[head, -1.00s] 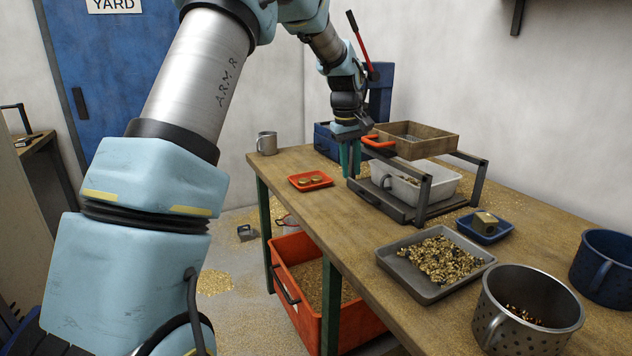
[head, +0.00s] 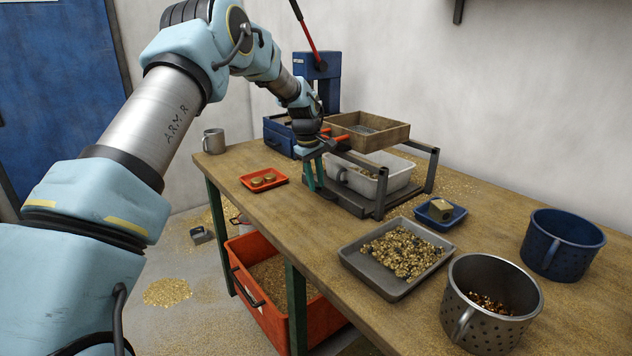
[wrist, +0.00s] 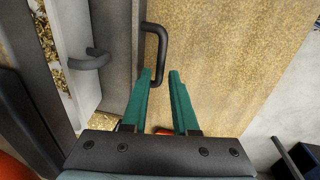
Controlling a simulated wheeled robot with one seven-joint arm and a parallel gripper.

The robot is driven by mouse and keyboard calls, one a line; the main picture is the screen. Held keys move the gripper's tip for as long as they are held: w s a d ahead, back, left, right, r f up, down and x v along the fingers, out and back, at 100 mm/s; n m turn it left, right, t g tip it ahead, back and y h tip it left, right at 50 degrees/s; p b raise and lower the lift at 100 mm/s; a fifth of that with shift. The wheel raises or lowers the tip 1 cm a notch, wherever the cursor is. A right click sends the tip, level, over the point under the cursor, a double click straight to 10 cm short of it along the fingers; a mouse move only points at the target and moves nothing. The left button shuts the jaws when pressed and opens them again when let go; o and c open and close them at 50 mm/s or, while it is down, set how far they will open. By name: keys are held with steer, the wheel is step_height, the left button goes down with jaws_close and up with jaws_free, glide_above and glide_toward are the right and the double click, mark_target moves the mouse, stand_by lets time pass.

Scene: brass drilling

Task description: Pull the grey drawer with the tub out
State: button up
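The grey drawer (head: 352,202) is a low tray under the dark frame on the bench, and the pale tub (head: 400,176) stands on it with brass bits inside. The drawer's black bar handle (wrist: 162,42) shows in the wrist view, sticking out from its front edge. My gripper (head: 313,178) is at the drawer's front, its green fingers pointing down. In the wrist view my gripper (wrist: 161,73) is open, with part of the handle showing in the gap between the fingers. I cannot tell whether either finger touches it.
A wooden sieve box (head: 366,134) with orange grips sits on the frame above the tub. An orange dish (head: 264,180) lies left of my gripper. A grey tray of brass chips (head: 395,258) and a blue dish (head: 440,212) are to the right. Bare bench lies in front of the drawer.

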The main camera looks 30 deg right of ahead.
steer(key=shift+d+f, duration=0.15)
steer(key=shift+f, duration=0.65)
steer(key=shift+c, duration=0.3)
jaws_close()
stand_by(0.6)
